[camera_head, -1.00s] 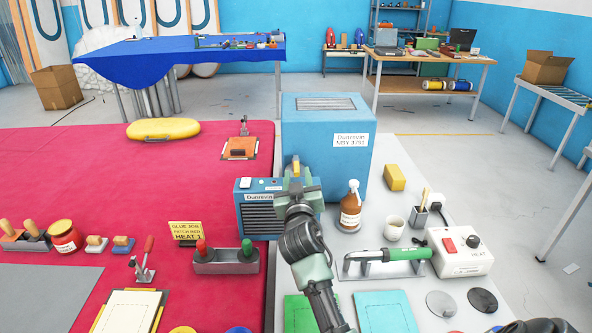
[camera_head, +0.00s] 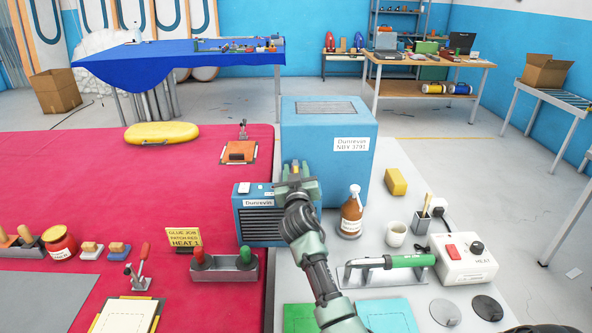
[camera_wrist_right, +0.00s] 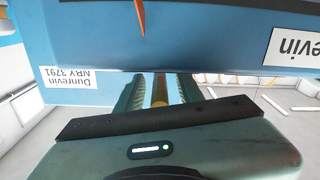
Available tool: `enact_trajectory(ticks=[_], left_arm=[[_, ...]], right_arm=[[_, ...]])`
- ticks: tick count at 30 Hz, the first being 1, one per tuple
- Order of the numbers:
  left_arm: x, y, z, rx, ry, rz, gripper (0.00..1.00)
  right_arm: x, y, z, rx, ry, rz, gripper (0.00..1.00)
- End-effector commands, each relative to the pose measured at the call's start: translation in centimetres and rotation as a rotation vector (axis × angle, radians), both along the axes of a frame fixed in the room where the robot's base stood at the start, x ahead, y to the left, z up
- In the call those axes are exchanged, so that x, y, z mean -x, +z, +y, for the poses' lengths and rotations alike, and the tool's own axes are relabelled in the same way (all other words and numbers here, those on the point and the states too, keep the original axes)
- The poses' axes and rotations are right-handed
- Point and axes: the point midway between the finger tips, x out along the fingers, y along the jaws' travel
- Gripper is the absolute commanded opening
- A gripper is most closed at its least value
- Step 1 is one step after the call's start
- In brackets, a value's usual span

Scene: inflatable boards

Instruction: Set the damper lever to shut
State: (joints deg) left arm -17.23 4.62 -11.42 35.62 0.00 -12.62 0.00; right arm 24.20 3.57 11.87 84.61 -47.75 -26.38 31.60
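The small blue Dunrevin unit (camera_head: 262,224) with a dark front grille stands at the right edge of the red table, against a larger blue box. A yellow lever or knob (camera_head: 296,167) shows at its top right, partly hidden by my right gripper (camera_head: 296,177). In the right wrist view the yellow piece (camera_wrist_right: 160,90) lies between the two green fingers (camera_wrist_right: 161,92), with narrow gaps seeming to show on both sides. An orange pointer (camera_wrist_right: 139,15) shows against the blue surface there. Lever markings are not readable. My left gripper is out of view.
The large blue box (camera_head: 328,140) stands close behind my right gripper. A brown bottle (camera_head: 351,212) is just right of the arm, and a green-handled tool (camera_head: 400,261) on a stand is nearer. A red-and-green knob block (camera_head: 224,266) sits at front left.

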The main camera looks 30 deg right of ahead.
Motion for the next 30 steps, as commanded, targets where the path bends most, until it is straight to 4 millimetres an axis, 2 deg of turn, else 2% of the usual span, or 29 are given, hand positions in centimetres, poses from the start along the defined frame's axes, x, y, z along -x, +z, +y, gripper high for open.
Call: enact_trajectory(ticks=[5, 8, 9, 30], left_arm=[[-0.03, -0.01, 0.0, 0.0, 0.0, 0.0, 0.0], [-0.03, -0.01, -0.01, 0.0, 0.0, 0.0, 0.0], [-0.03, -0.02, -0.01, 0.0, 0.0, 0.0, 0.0], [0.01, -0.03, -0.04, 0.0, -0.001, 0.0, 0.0]], right_arm=[[0.01, 0.0, -0.01, 0.0, 0.0, 0.0, 0.37], [0.01, 0.0, 0.01, 0.0, 0.0, 0.0, 0.12], [0.01, 0.0, 0.01, 0.0, 0.0, 0.0, 0.01], [0.03, -0.03, 0.0, 0.0, -0.001, 0.001, 0.0]])
